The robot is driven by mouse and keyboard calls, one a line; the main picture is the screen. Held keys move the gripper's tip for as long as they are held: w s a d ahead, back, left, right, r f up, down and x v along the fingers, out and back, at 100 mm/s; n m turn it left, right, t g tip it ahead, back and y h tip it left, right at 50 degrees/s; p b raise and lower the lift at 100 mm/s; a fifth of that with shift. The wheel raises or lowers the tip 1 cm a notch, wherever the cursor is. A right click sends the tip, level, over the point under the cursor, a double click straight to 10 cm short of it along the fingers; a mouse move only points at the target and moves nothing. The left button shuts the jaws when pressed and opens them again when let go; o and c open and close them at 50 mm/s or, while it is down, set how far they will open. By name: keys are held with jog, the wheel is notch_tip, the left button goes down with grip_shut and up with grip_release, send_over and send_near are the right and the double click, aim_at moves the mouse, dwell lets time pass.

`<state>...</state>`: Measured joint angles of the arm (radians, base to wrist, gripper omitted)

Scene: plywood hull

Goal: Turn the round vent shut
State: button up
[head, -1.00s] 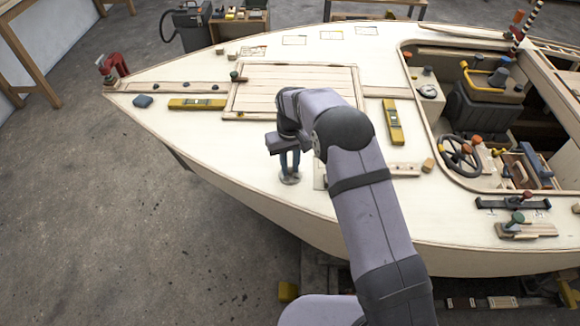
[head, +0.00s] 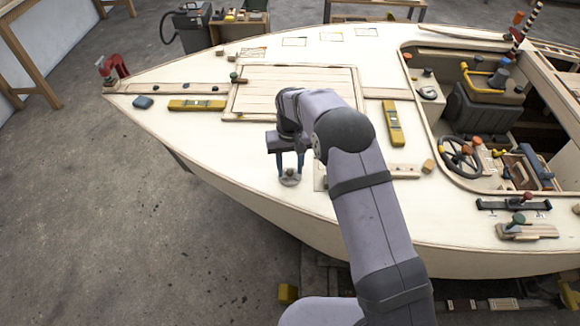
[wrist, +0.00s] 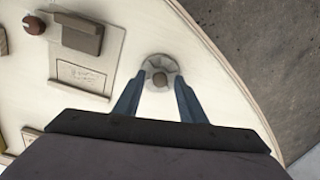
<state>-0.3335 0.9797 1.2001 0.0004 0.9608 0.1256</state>
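The round vent (head: 290,178) is a small grey disc with a brown knob in its middle, set on the pale deck near the hull's front edge. It also shows in the wrist view (wrist: 160,74), just beyond my fingertips. My gripper (head: 290,168) is above the vent with its two blue fingers apart. In the wrist view the fingers of my gripper (wrist: 158,98) are open, one to each side of the knob's line, with nothing between them. I cannot tell how far the vent is turned.
A panel with a block (wrist: 82,34) and a brown knob (wrist: 34,25) lie left of the vent in the wrist view. Yellow levels (head: 393,123) and a planked hatch (head: 295,90) lie farther back. The deck left of the vent is clear.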

aim_at(292, 172)
jog(key=shift+r+b, duration=1)
jog(key=shift+r, duration=2.7)
jog(key=shift+d, duration=0.1)
jog(key=shift+s+d+r, duration=0.15)
jog(key=shift+s+d, duration=0.05)
jog(key=shift+d, duration=0.05)
jog(key=s+d+r+m, duration=0.1)
jog(key=s+d+r, duration=0.2)
jog(key=s+d, duration=0.7)
jog(key=s+d+f+m, duration=0.1)
jog(key=s+d, duration=0.2)
jog(key=s, duration=0.6)
jog(key=s+d+f, duration=0.1)
jog(key=s+d, duration=0.3)
jog(key=s, duration=0.5)
notch_tip(292, 172, down, 40)
jog(key=b, duration=3.9)
jog(key=shift+f+b, duration=0.15)
jog(key=shift+b, duration=0.25)
